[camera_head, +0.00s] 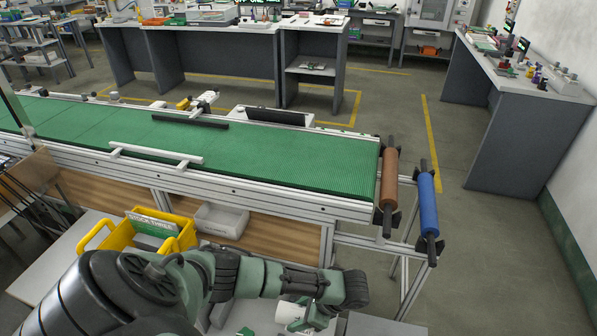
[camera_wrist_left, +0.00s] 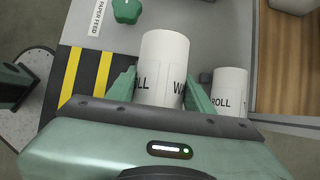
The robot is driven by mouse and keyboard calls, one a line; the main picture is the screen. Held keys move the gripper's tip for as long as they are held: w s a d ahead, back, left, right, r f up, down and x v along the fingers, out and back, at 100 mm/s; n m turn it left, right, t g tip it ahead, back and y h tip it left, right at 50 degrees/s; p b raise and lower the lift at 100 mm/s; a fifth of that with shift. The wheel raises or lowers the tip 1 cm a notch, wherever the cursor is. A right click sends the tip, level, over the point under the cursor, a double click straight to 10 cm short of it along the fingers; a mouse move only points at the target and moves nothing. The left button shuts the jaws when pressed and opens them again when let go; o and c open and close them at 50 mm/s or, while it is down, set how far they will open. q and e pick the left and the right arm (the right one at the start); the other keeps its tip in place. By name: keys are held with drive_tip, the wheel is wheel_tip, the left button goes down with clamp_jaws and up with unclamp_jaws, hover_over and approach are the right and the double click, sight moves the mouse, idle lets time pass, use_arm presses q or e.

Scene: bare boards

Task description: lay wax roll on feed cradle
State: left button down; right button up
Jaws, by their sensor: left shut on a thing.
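My left gripper (camera_head: 310,317) hangs low at the bottom centre of the head view, partly hidden by its own wrist. In the left wrist view its green fingers (camera_wrist_left: 160,86) are shut on a white roll (camera_wrist_left: 163,60), one finger on each side. The roll's black lettering is partly covered, with "ROLL" and a "W" showing. The white roll also shows in the head view (camera_head: 288,313). A second white roll (camera_wrist_left: 230,88) marked "ROLL" stands to the right, apart from the fingers. I cannot pick out the feed cradle for certain. My right gripper is in neither view.
A long green conveyor (camera_head: 270,150) crosses the head view. A brown roller (camera_head: 389,180) and a blue roller (camera_head: 428,200) sit at its right end. A yellow bin (camera_head: 120,237) and a grey tray (camera_head: 222,218) are below it. A green knob (camera_wrist_left: 127,11) is by a "PAPER FEED" label (camera_wrist_left: 97,20).

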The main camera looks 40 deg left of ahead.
use_arm(q)
drive_tip(key=shift+w, duration=0.1)
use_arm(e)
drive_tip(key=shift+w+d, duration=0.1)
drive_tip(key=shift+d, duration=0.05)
use_arm(q)
drive_tip(key=shift+r+p, duration=0.15)
drive_tip(key=shift+p, duration=0.3)
drive_tip(key=shift+f+b, duration=2.1)
drive_tip(key=shift+f, duration=1.35)
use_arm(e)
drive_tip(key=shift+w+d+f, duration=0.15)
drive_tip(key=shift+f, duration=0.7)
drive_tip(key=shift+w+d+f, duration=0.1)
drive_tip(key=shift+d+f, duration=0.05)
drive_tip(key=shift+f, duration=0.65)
use_arm(q)
drive_tip(key=c, duration=0.5)
unclamp_jaws()
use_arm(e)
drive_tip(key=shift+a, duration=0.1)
use_arm(q)
drive_tip(key=v, duration=0.7)
drive_tip(key=shift+w+d+r, duration=0.1)
drive_tip(key=shift+d+r, duration=0.1)
drive_tip(key=shift+r, duration=0.15)
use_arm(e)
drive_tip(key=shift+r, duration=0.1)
